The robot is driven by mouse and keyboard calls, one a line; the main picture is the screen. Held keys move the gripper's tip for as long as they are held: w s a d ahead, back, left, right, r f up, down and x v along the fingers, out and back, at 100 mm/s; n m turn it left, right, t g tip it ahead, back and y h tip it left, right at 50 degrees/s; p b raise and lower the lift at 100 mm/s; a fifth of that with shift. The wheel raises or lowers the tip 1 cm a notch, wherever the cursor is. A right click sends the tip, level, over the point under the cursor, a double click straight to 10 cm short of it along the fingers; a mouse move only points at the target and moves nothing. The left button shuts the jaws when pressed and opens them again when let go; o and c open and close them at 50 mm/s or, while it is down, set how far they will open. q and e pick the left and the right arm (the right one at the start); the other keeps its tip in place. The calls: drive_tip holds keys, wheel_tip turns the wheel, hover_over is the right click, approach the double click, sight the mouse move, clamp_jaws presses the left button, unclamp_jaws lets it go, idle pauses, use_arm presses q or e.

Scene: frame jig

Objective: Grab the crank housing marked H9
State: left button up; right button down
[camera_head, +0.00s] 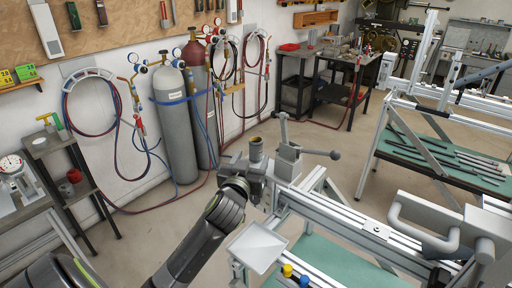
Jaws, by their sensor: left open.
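My left arm reaches up from the bottom left. Its gripper (262,178) is at the near end of the jig frame, and the jaws are small and partly hidden here. A grey metal housing with a crank lever (289,156) sits at the end of the frame's rail, just right of the gripper. I cannot tell whether they touch. No H9 mark is readable. A second grey part with a thick bent handle (424,238) is on the frame at the right. My right gripper is not in view.
The aluminium rail (345,224) runs to the lower right above a green shelf (335,262). A pale square plate (257,248) and blue and yellow knobs are at its near side. Gas cylinders (178,125) stand by the wall. Another frame stands at the right, with open floor between.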

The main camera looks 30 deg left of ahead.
sight(254, 151)
use_arm(q)
drive_tip(key=shift+w+a+r+p, duration=0.2)
drive_tip(key=shift+w+p, duration=0.1)
drive_tip(key=shift+w, duration=0.15)
drive_tip(key=p+x, duration=0.1)
drive_tip(key=x, duration=0.3)
drive_tip(key=shift+r+p, duration=0.2)
drive_tip(key=shift+p, duration=0.2)
drive_tip(key=shift+w+a+f, duration=0.1)
drive_tip(key=shift+w, duration=0.1)
drive_tip(key=c, duration=1.1)
